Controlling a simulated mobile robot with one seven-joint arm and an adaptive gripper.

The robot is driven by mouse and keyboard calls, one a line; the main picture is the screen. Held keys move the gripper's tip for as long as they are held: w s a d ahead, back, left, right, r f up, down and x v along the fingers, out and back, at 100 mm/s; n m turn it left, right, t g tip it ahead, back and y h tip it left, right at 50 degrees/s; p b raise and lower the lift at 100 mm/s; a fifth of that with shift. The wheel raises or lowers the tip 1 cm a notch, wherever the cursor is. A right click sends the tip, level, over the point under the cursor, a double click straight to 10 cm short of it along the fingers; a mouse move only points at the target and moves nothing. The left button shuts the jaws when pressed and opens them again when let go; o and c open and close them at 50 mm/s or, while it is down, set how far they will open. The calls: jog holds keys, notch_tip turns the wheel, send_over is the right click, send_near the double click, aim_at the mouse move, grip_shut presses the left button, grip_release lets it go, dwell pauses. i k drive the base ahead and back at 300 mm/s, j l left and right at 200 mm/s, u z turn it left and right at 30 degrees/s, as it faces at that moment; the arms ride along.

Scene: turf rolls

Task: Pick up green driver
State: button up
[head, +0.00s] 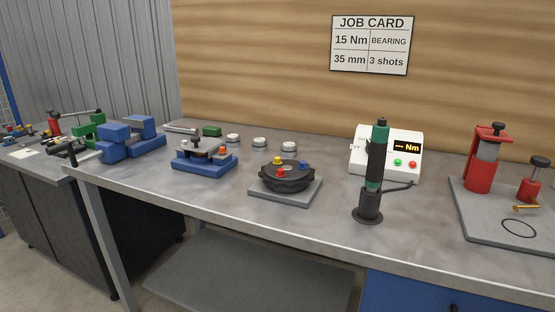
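The green driver (378,160) stands upright on the grey workbench, right of the middle in the head view. It has a dark green and black body with a black cap on top. Its lower end sits in a black cylindrical holder (368,208). A dark cable or bar runs from its lower part toward the right. My gripper is not seen in the head view.
A white torque meter (408,176) stands close behind the driver. A black round fixture (286,177) with coloured knobs is to its left, a red press (484,165) to its right. Blue vises (132,139) stand farther left. The bench (330,215) is clear between fixture and driver.

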aim_at(380, 131)
jog(key=i+j+z, duration=0.15)
jog(key=z, duration=0.2)
jog(key=i+j+z, duration=0.35)
jog(key=k+l, duration=0.05)
